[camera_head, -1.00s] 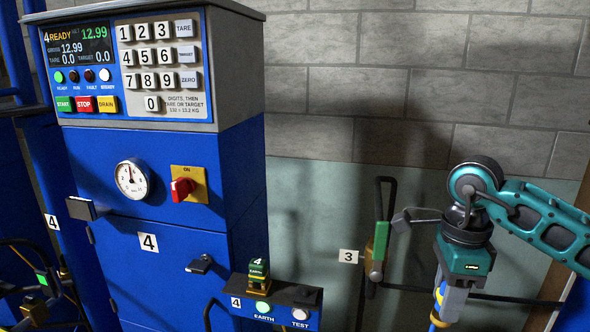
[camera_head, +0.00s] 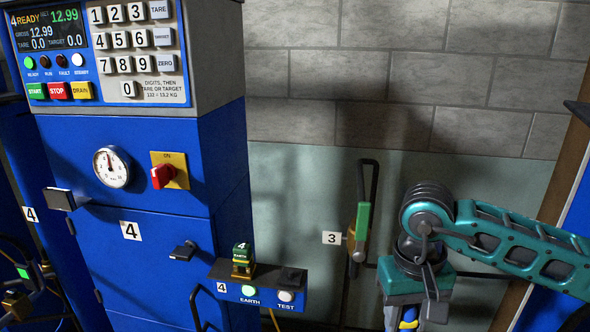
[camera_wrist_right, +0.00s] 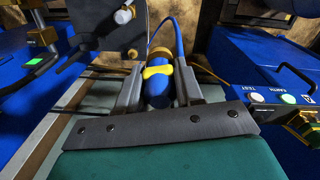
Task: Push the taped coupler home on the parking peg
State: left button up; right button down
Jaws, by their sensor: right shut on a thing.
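My right gripper (camera_head: 405,312) hangs at the lower right of the head view, pointing down. In the right wrist view its two grey fingers (camera_wrist_right: 158,88) are shut on the coupler (camera_wrist_right: 156,92), a blue cylinder with a yellow tape band. A blue hose leads away from its far end. In the head view only a little of the coupler's yellow and blue (camera_head: 408,323) shows at the bottom edge. I cannot make out the parking peg for certain, nor how far the coupler sits on it. My left gripper is not in view.
A blue scale cabinet (camera_head: 140,165) with keypad and red knob stands at the left. Its earth/test box (camera_head: 262,284) juts out low. A green-handled lever (camera_head: 362,220) by label 3 is left of my right arm. A dark panel (camera_wrist_right: 110,25) stands close in the wrist view.

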jog(key=w+d+f, duration=0.7)
jog(key=d+f, duration=0.3)
jog(key=d, duration=0.1)
jog(key=shift+f+m+t+b, duration=0.3)
jog(key=shift+f+b, duration=0.05)
jog(key=shift+f, duration=0.05)
notch_tip(320, 180, down, 6)
jog(key=b, duration=0.5)
jog(key=shift+b, duration=0.35)
jog(key=shift+r, duration=0.1)
jog(key=shift+b, duration=0.55)
dwell(1.3)
jog(key=shift+f+b, duration=1.8)
jog(key=shift+f, duration=0.25)
